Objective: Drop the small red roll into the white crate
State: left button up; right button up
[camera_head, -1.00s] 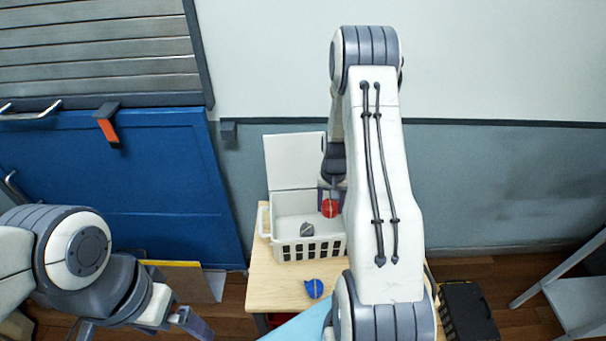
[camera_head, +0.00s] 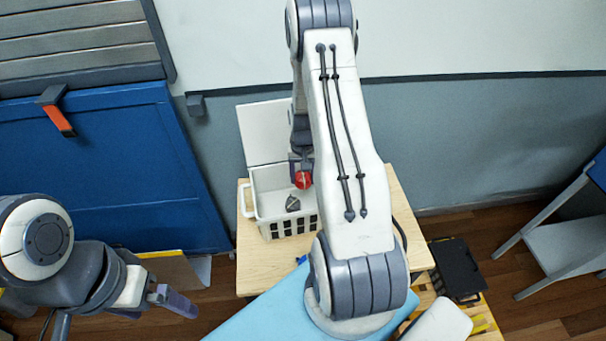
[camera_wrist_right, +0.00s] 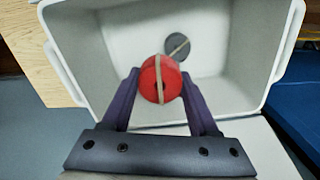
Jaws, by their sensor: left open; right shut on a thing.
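The small red roll (camera_head: 303,180) is held between the fingers of my right gripper (camera_head: 301,168), over the white crate (camera_head: 291,229). In the right wrist view, the red roll (camera_wrist_right: 160,78) has a pale band around it, and my right gripper (camera_wrist_right: 160,85) is shut on it above the open crate (camera_wrist_right: 225,95). A grey roll (camera_head: 292,203) with a band lies inside the crate; it also shows in the right wrist view (camera_wrist_right: 177,46). My left gripper (camera_head: 172,300) is open and empty at the lower left, away from the crate.
The crate stands on a wooden table (camera_head: 250,265), with a white panel (camera_head: 264,130) upright behind it. A blue thing (camera_head: 301,260) on the table is mostly hidden by my right arm. A dark case (camera_head: 457,268) lies at the lower right.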

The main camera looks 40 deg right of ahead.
aim_at(304, 176)
jog(key=o, duration=1.4)
jog(key=shift+s, duration=0.1)
notch_tip(304, 176, up, 9)
jog(key=shift+d+f+b, duration=0.1)
jog(key=shift+b, duration=1.05)
jog(key=shift+r, duration=0.8)
jog(key=shift+f, duration=0.1)
